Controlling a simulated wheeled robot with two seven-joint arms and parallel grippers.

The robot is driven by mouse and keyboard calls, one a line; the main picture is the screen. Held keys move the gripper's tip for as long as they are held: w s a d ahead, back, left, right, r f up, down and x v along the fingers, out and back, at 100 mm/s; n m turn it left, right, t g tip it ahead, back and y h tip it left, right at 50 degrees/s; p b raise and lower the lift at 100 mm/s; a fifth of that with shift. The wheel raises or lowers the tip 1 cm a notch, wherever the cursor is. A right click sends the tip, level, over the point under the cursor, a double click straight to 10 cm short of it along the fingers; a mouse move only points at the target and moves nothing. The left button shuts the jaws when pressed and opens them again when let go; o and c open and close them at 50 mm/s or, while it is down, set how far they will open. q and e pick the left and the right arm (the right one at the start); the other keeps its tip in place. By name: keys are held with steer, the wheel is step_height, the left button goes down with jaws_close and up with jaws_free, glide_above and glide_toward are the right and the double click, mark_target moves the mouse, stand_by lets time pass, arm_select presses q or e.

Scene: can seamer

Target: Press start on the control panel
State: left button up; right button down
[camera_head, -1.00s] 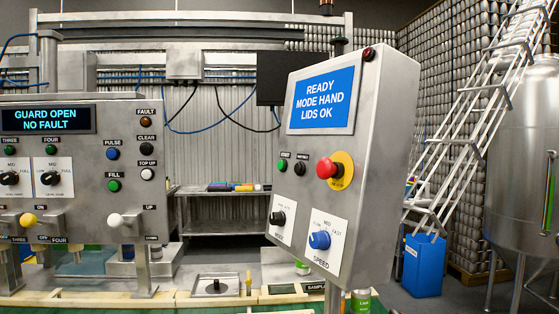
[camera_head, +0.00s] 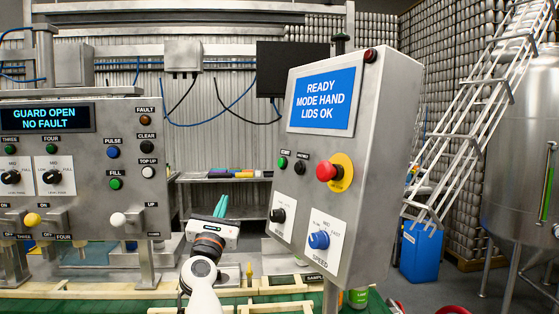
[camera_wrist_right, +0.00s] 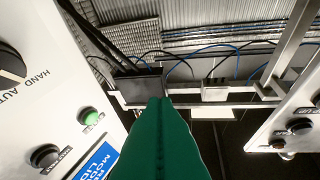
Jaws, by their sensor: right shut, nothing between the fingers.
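The control panel (camera_head: 340,205) is a tilted grey box on a post, right of centre. Its blue screen (camera_head: 322,101) reads READY, MODE HAND, LIDS OK. The green start button (camera_head: 283,163) sits below the screen at the left, beside a black button (camera_head: 300,167). In the right wrist view the green button (camera_wrist_right: 91,116) is left of the fingers. My right gripper (camera_head: 221,205) has teal fingers, shut and empty, pointing up, left of and lower than the button, apart from the panel. Its fingers (camera_wrist_right: 160,105) fill the middle of the wrist view. My left gripper is not in view.
The panel also carries a red emergency stop (camera_head: 326,172) on yellow, a black knob (camera_head: 278,215) and a blue speed knob (camera_head: 319,240). A filler panel (camera_head: 75,170) stands at left, reading GUARD OPEN, NO FAULT. Between the two panels is a gap with a shelf behind.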

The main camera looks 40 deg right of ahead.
mark_target(281, 163)
step_height(281, 163, up, 11)
steer(key=s+d+m+g, duration=0.1)
steer(key=m+g, duration=0.4)
steer(key=m, duration=0.8)
steer(key=shift+s+d+m+g+p, duration=0.3)
steer(key=shift+s+d+m, duration=0.1)
steer(key=shift+d, duration=0.5)
steer(key=shift+f, duration=0.1)
steer(key=shift+d, duration=0.1)
steer(key=s+d+f+p, duration=0.1)
steer(key=d, duration=0.7)
steer(key=shift+d+f, duration=0.2)
